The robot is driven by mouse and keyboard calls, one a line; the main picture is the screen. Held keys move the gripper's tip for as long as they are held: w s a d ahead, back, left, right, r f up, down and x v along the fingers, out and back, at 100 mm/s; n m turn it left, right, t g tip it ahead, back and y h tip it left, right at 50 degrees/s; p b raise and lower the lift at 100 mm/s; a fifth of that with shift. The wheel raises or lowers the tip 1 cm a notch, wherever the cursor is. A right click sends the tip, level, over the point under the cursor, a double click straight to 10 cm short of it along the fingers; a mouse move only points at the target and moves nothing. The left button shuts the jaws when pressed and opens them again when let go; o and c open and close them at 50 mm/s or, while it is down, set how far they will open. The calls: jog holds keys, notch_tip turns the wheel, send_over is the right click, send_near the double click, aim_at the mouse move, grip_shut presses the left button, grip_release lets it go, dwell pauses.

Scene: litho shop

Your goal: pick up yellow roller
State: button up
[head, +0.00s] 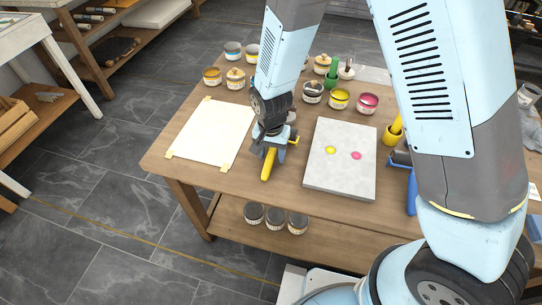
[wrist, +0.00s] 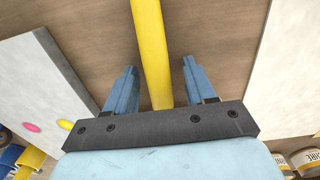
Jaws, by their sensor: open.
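The yellow roller (head: 268,165) lies on the wooden table between the white paper sheet and the grey slab. Its handle points toward the table's front edge in the head view. My gripper (head: 271,151) is right over it and hides part of it. In the wrist view, the yellow handle (wrist: 148,35) runs between the two blue fingers of my open gripper (wrist: 159,66). There is a gap on each side of the handle. The roller's drum end is not clearly seen.
The grey slab (head: 325,178) with yellow and pink ink spots is to the right; the taped paper (head: 212,135) is to the left. Several ink cans (head: 339,99) stand behind. A blue-handled roller (head: 411,190) lies right of the slab. More cans (head: 276,217) sit on the lower shelf.

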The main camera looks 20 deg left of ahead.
grip_shut()
dwell(0.4)
jog(key=shift+r, duration=0.15)
